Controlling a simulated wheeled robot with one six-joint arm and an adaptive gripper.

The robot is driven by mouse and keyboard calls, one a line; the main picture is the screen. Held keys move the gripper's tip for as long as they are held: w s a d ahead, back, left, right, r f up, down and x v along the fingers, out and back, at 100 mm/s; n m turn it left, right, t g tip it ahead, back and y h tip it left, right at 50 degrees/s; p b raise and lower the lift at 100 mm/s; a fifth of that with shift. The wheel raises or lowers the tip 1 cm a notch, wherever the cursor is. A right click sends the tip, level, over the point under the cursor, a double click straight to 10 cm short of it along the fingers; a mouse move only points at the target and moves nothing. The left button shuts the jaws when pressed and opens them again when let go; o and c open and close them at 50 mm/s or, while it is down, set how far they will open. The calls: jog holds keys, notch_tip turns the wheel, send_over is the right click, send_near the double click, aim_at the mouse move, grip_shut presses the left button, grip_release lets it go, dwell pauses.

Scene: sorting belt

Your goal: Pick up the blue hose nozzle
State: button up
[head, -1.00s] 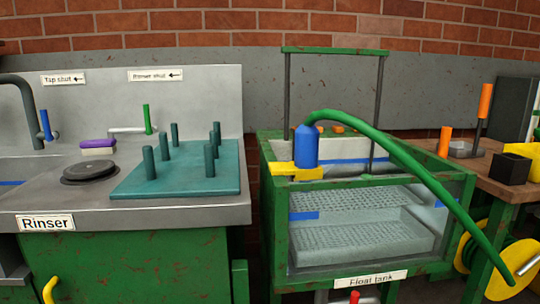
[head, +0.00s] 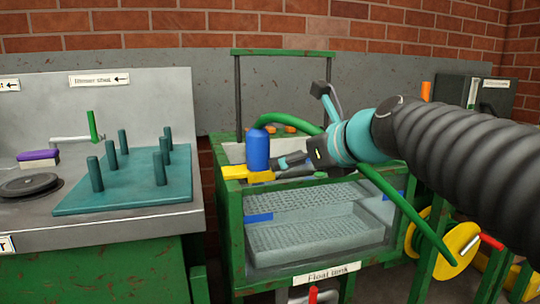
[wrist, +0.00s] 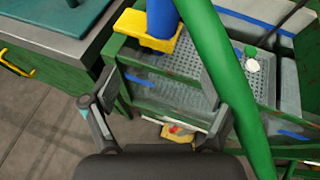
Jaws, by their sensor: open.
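The blue hose nozzle (head: 257,150) stands upright in a yellow holder (head: 247,174) on the left front corner of the float tank. A green hose (head: 386,190) arches from its top to the right and down. My gripper (head: 280,164) is just right of the nozzle, pointing at it, open. In the wrist view the nozzle (wrist: 161,20) shows at the top, beyond the open fingers (wrist: 155,92), with nothing between them. The hose (wrist: 225,80) runs down close beside the right finger; I cannot tell whether they touch.
The float tank (head: 236,243) has a green frame with a tall bar above it. A teal peg board (head: 125,192) lies on the rinser counter at left. A yellow hose reel (head: 462,243) stands low at right. The tank's clear front wall is below my gripper.

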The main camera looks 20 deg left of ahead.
aim_at(264, 152)
jog(key=shift+m, duration=0.6)
jog(key=x, duration=0.3)
jog(key=r+x, duration=0.1)
jog(key=x, duration=0.5)
jog(key=shift+w+a+r, duration=0.1)
jog(key=shift+a+r, duration=0.2)
jog(key=shift+a, duration=0.15)
jog(key=shift+w+r+x, duration=0.1)
jog(key=shift+w+x, duration=0.05)
jog(key=shift+x, duration=0.75)
jog(key=shift+w+r+x, duration=0.1)
jog(key=shift+r+x, duration=0.05)
jog(key=shift+x, duration=0.75)
jog(key=shift+w+r+x, duration=0.1)
jog(key=shift+w+x, duration=0.05)
jog(key=shift+x, duration=0.7)
jog(key=shift+d, duration=0.15)
jog(key=c, duration=1.5)
notch_tip(264, 152, up, 10)
jog(key=p, duration=0.3)
jog(key=o, duration=0.7)
jog(key=shift+c, duration=1.4)
